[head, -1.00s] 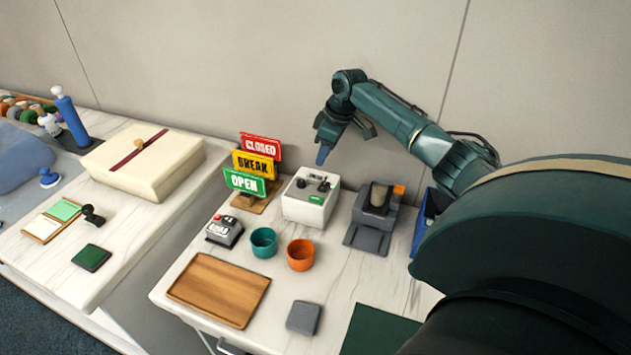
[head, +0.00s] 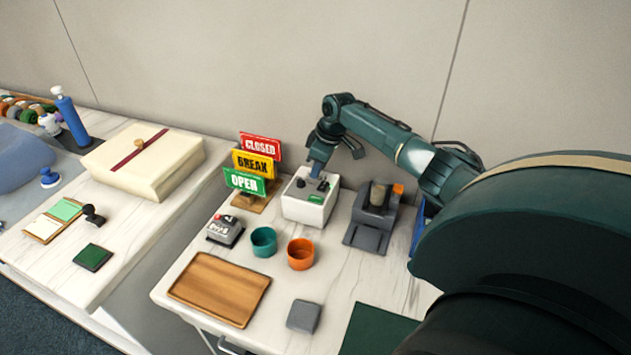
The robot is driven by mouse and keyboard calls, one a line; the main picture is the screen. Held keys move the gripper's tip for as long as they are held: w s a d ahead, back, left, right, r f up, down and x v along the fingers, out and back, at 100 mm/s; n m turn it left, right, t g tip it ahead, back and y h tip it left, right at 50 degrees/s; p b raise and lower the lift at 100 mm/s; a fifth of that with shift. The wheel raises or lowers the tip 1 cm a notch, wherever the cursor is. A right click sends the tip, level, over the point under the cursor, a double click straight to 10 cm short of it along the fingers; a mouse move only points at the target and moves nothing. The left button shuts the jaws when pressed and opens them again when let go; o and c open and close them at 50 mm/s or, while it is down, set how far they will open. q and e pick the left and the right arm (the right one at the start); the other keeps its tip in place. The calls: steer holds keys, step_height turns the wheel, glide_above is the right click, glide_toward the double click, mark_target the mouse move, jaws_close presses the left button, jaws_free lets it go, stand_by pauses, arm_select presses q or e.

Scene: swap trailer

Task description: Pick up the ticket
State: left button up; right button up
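My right gripper (head: 316,171) is over the top of a small white box (head: 303,207) with dark knobs, its fingertips close to the knobs. I cannot tell whether it touches them. Its fingers are seen nearly edge-on, so their opening does not show. A small green patch (head: 316,199) is on the upper front edge of the box; I cannot tell whether it is a ticket or a label. I make out no other clear ticket. My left gripper is not in view.
Red, yellow and green signs (head: 246,182) stand left of the box. A teal cup (head: 263,242), an orange cup (head: 300,254) and a wooden tray (head: 219,289) are in front. A grey device (head: 371,220) stands to the right.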

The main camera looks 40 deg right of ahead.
jaws_close()
step_height(320, 180, up, 10)
stand_by(0.6)
steer(key=shift+p, duration=0.45)
